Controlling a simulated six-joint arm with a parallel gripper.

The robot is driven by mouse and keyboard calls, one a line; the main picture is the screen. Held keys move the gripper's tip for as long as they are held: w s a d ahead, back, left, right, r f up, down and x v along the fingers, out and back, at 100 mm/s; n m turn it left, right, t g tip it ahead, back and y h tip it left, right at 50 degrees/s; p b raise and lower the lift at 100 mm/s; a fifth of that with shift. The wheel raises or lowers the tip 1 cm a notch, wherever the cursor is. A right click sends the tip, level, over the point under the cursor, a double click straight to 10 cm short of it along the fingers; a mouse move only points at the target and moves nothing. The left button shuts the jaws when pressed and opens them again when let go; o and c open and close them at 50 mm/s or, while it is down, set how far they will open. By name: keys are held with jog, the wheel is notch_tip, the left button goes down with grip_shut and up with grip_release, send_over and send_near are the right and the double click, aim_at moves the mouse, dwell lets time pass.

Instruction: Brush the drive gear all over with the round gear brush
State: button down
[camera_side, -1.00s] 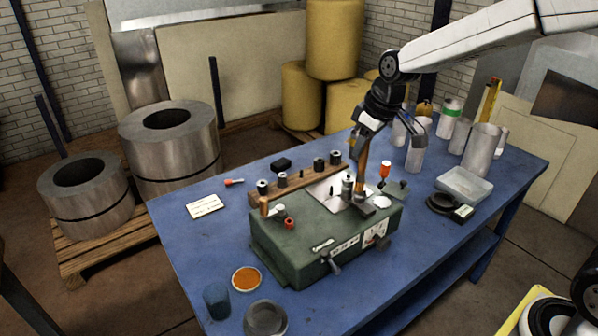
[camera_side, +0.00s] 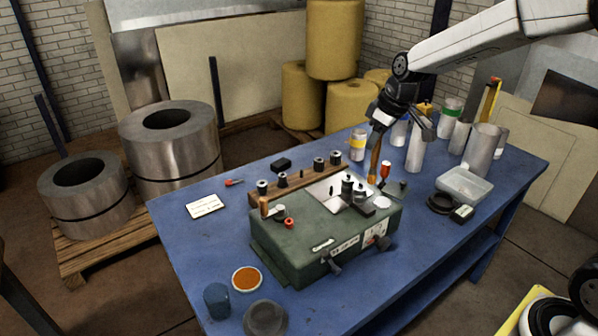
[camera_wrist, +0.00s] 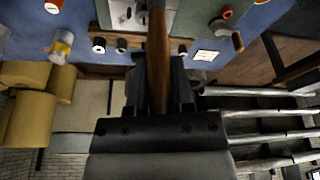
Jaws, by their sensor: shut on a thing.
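My gripper (camera_side: 379,124) is shut on the brown wooden handle of the round gear brush (camera_side: 375,158). The brush hangs near upright, its lower end by the back right edge of the green machine (camera_side: 300,238). In the wrist view the brush handle (camera_wrist: 158,58) runs between the dark fingers of my gripper (camera_wrist: 160,85); its bristles are out of sight. Small dark metal parts (camera_side: 347,187) stand on the machine's pale top plate, left of the brush. The drive gear seems to be among them, but I cannot make out its teeth. The brush looks apart from them.
A wooden rack with several spools (camera_side: 283,180) lies behind the machine. A red-topped bottle (camera_side: 385,170) stands close right of the brush.

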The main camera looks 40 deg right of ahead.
jog(key=d+f, duration=0.3)
jog(key=d, duration=0.6)
jog(key=shift+a+f, duration=1.8)
jog(key=shift+f, duration=2)
jog(key=d+r, duration=0.4)
jog(key=r, duration=0.4)
jog(key=shift+w, duration=0.45)
jog(key=shift+r, duration=0.1)
